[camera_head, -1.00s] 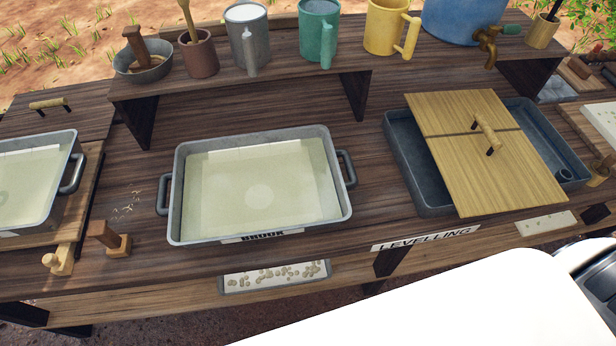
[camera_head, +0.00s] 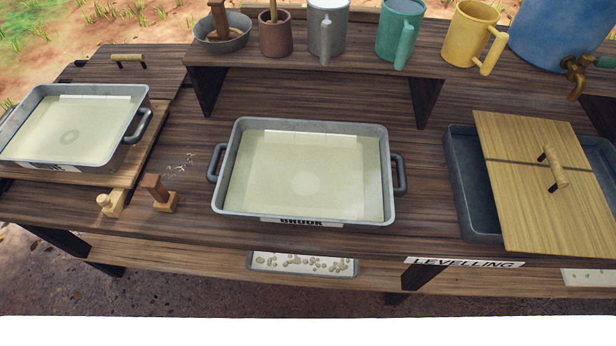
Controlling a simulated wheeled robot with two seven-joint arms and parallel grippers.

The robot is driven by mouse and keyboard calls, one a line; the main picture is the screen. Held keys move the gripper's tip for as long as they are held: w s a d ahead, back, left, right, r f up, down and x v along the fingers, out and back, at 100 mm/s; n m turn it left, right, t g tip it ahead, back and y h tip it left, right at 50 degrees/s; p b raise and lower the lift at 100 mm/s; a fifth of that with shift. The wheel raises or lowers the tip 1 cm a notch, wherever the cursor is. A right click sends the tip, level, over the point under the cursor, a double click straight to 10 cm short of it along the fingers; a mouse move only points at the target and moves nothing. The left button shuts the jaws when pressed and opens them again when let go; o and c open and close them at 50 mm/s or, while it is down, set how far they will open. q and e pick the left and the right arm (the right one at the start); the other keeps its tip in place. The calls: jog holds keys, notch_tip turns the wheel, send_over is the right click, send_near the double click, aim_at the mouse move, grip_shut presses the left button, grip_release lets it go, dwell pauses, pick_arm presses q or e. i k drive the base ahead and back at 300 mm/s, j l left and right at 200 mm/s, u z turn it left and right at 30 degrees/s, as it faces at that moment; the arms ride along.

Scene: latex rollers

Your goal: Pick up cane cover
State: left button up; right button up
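The cane cover (camera_head: 532,190) is a pale yellow slatted panel at the right in the head view. It lies partly across a dark grey tray (camera_head: 468,205), leaving the tray's left side uncovered. A bamboo-like handle (camera_head: 556,168) stands up on the cover. Neither of my grippers is in view.
A grey pan of pale liquid (camera_head: 305,180) stands mid-table, another (camera_head: 75,125) at the left. Wooden pegs (camera_head: 158,195) stand between them. A dark board with a handle (camera_head: 128,62) lies back left.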

aim_at(549, 199)
jog(key=z, duration=1.65)
jog(key=i+l+u, duration=0.15)
jog(key=l, duration=0.15)
jog(key=i+l+u, duration=0.1)
jog(key=l, duration=0.25)
jog(key=i+l+u, duration=0.15)
jog(key=l, duration=0.15)
jog(key=l+u, duration=0.1)
jog(key=l, duration=0.25)
